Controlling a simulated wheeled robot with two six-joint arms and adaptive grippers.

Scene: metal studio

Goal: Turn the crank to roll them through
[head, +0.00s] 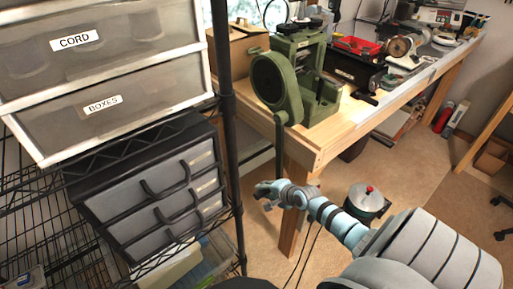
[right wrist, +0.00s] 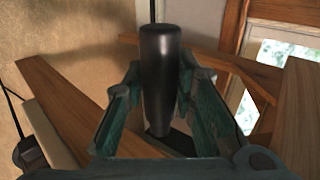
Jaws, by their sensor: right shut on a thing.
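A green rolling machine (head: 318,85) stands at the near end of the wooden bench, with a round green wheel (head: 277,82) on its left side. The crank arm (head: 279,150) hangs down from the wheel, past the bench edge. My right gripper (head: 265,192) is at the lower end of the crank, shut on its handle. In the right wrist view the black crank handle (right wrist: 158,75) stands between the two green-grey fingers. Nothing can be made out between the rollers. My left gripper is not in view.
The wooden bench (head: 372,118) runs back to the right, and its front leg (head: 297,205) stands close behind my gripper. A cardboard box (head: 235,48) sits left of the machine. A wire shelf with drawers (head: 110,100) fills the left side. A stool (head: 367,200) stands right of the gripper.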

